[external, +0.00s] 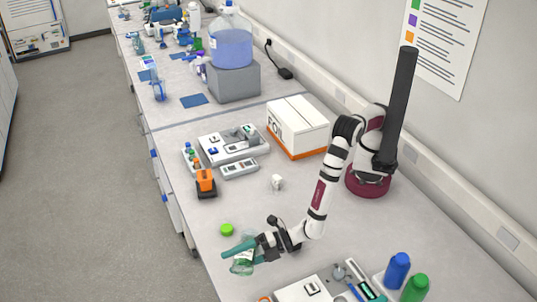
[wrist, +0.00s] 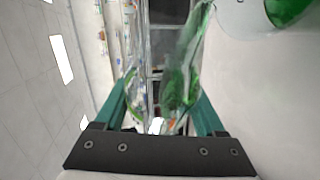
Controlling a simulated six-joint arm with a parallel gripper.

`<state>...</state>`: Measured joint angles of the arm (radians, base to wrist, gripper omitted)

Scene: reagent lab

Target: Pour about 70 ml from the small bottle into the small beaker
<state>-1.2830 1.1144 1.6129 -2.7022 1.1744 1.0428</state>
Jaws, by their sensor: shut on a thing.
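My gripper (external: 242,250) is low over the front left of the bench, its teal fingers shut on a clear small bottle. In the wrist view the bottle (wrist: 150,60) lies between the fingers (wrist: 160,118), tilted, with green liquid along its right side. A clear rounded vessel with green liquid, apparently the small beaker (wrist: 240,18), shows at the top right of the wrist view. Clear glass with a green tint (external: 242,267) shows just below the fingers in the external view; bottle and beaker are hard to separate there. I cannot tell whether liquid is crossing between them.
A bright green cap (external: 227,229) lies on the bench behind the gripper. A tray with tools (external: 312,289), a blue-capped bottle (external: 397,270) and a green-capped bottle (external: 415,288) stand to the right. An orange device (external: 205,183) and a white box (external: 298,125) are farther back.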

